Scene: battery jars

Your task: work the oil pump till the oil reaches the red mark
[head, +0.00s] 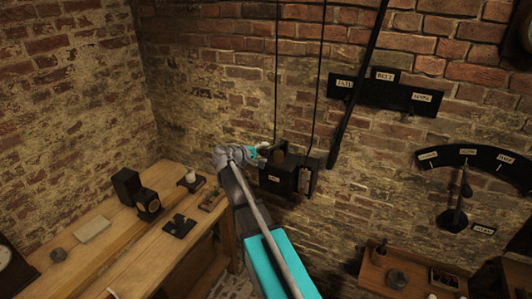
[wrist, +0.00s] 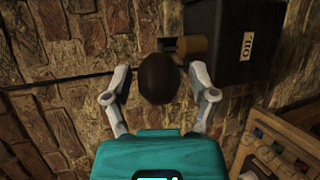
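The oil pump is a black wall box (head: 279,179) labelled OIL in the head view; it also shows at upper right in the wrist view (wrist: 225,25). A brass-coloured cylinder (wrist: 193,46) sticks out of its side. A dark brown rounded knob (wrist: 159,79) stands in front of it, between my fingers in the wrist view. My gripper (wrist: 161,70) is open, one finger on each side of the knob, with gaps visible on both sides. In the head view my gripper (head: 262,150) is at the box's upper left. No oil level or red mark can be made out.
A dial lever (head: 456,200) is at right. A low shelf (head: 410,268) stands below.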

